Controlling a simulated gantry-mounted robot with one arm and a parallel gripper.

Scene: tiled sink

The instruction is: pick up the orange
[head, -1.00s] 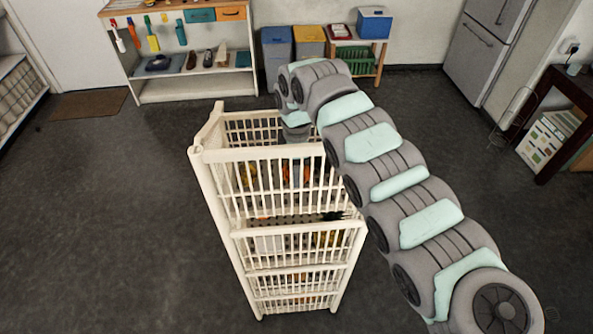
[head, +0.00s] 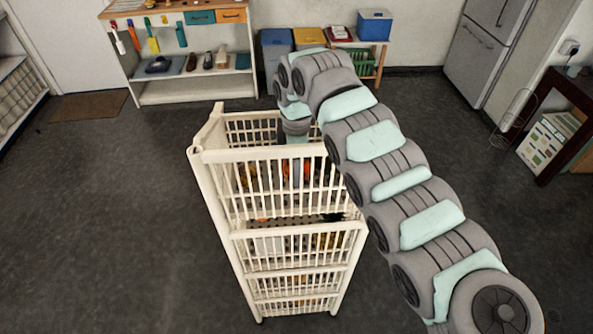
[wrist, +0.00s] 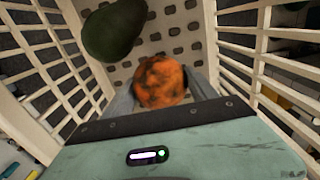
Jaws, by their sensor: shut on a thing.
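The orange (wrist: 161,82), with dark patches on its skin, sits between the two grey fingers of my gripper (wrist: 163,92) in the wrist view. My gripper is shut on it, inside the top basket of the white slatted rack (head: 275,157). In the head view a bit of orange shows through the slats, and the fingertips are hidden behind the basket's front and my arm.
A dark green avocado-like fruit (wrist: 114,30) lies in the basket at the upper left of the wrist view. The basket's slatted walls stand close on both sides. Lower baskets hold more produce. The floor around the rack is clear.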

